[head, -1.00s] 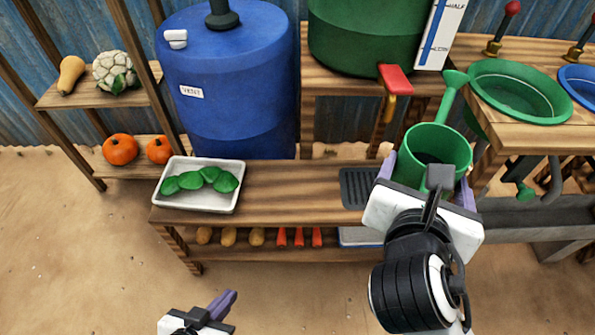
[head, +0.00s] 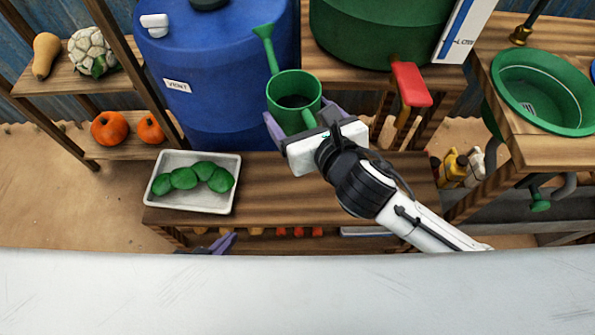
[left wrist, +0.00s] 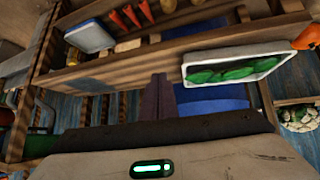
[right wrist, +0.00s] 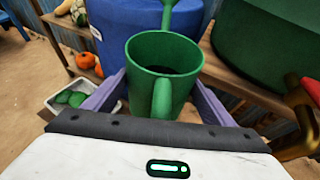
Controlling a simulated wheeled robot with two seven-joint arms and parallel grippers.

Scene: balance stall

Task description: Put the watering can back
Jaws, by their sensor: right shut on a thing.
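The green watering can (head: 293,97) is held upright in my right gripper (head: 300,118), in front of the blue barrel and above the wooden bench. Its spout points up and away. In the right wrist view the purple fingers are on both sides of the can (right wrist: 160,80), with its handle facing the camera. I cannot tell the exact contact points. My left gripper (head: 215,243) is low in front of the bench, partly cut off by a pale surface. In the left wrist view its fingers (left wrist: 160,97) are together and empty.
The blue barrel (head: 215,90) stands behind the bench (head: 275,200). A white tray (head: 190,205) of green vegetables sits on its left end. A green tank (head: 380,35) with a red-handled tap (head: 411,85) is behind right. A green basin (head: 543,90) is at right. The bench middle is clear.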

